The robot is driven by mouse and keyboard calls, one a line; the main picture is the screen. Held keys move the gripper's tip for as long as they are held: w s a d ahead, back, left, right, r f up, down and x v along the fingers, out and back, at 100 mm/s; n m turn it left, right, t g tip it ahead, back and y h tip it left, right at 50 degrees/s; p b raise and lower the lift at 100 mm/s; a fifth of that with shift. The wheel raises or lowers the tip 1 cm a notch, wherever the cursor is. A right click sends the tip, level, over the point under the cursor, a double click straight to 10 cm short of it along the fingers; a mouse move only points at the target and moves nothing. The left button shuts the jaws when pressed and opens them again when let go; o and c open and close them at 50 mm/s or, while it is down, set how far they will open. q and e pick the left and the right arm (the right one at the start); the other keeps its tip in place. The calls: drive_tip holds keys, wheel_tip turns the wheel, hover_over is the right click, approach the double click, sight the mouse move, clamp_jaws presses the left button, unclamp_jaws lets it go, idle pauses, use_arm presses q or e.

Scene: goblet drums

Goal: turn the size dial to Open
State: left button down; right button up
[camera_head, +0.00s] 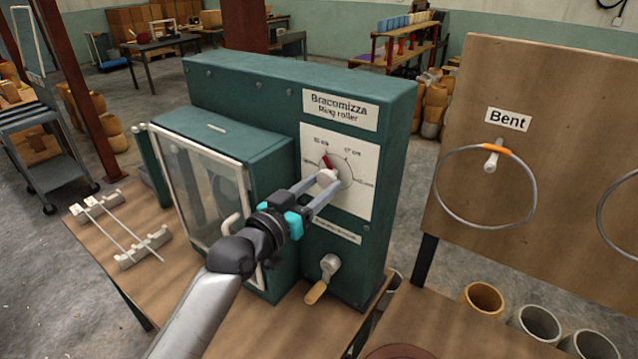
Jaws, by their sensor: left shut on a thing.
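The size dial (327,177) sits on the white scale plate (361,190) on the front of the green ring roller (389,110). Its red pointer (326,161) points up and slightly left, close to a label at the upper left of the scale. The small labels are too blurred to read surely, so I cannot tell which one is Open. My left gripper (323,187) is shut on the dial knob, and its fingers cover part of it. My right gripper is not in view.
A crank handle (322,280) hangs low on the machine's front. A glass-windowed door with a pale handle (231,223) is on the left. A metal rack (122,232) lies on the table. A board (560,130) labelled Bent holds a ring (440,205) at right.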

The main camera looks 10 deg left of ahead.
use_arm(q)
drive_tip(key=n+p, duration=0.3)
drive_tip(key=n, duration=0.2)
drive_tip(key=shift+r, duration=0.1)
drive_tip(key=n+p, duration=0.1)
drive_tip(key=n, duration=0.4)
drive_tip(key=shift+n+p, duration=0.3)
idle(0.3)
drive_tip(key=shift+c, duration=1.4)
unclamp_jaws()
drive_tip(key=b+v, duration=0.2)
drive_tip(key=v, duration=1.3)
drive_tip(key=shift+s, duration=0.15)
